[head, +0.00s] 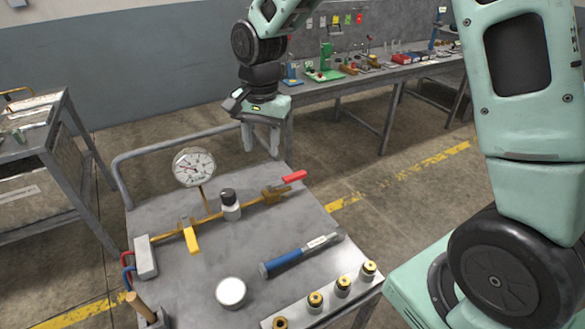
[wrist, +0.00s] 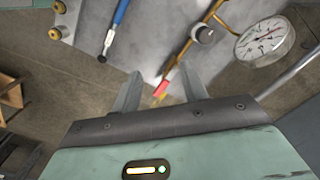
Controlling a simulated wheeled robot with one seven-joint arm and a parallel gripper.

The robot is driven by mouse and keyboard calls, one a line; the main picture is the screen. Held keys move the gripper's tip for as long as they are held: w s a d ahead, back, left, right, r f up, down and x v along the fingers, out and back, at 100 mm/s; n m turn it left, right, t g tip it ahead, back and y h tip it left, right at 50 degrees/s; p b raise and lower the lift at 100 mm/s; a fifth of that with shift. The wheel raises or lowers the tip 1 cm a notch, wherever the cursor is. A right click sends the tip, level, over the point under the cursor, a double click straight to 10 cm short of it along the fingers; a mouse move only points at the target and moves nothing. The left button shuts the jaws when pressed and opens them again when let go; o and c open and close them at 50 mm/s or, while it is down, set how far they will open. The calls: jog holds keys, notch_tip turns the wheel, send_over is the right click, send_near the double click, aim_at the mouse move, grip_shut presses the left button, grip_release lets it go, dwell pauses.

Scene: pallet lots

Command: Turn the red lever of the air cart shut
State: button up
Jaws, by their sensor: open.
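The red lever (head: 294,177) sits at the right end of the brass pipe (head: 215,214) on the air cart (head: 260,240). It points up and right, roughly in line with the pipe. My gripper (head: 262,142) is open and empty, above and behind the lever near the cart's far edge, fingers pointing down. In the wrist view the red lever (wrist: 161,88) shows in the gap between my two fingers (wrist: 162,80); I see no contact. A yellow lever (head: 191,238) on the same pipe lies across it.
A dial gauge (head: 194,167) and a black-capped valve (head: 229,204) rise from the pipe. A blue-handled tool (head: 297,256), a white round tin (head: 231,292) and a strip of brass fittings (head: 343,287) lie nearer. A workbench (head: 350,80) stands behind.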

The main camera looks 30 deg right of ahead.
aim_at(295, 175)
jog(key=w+d+f+m+p, duration=0.1)
jog(key=w+d+f+m, duration=0.3)
jog(key=w+d+m, duration=0.8)
jog(key=f+n+p, duration=0.1)
jog(key=f, duration=0.5)
jog(key=s+d+f+n+p, duration=0.1)
jog(key=f+p, duration=0.1)
jog(key=f, duration=0.4)
jog(key=d+f+n+p, duration=0.1)
jog(key=f+p, duration=0.1)
jog(key=f, duration=0.4)
jog(key=shift+s+d+h, duration=0.1)
jog(key=shift+s+h, duration=0.2)
jog(key=shift+s, duration=0.05)
grip_shut()
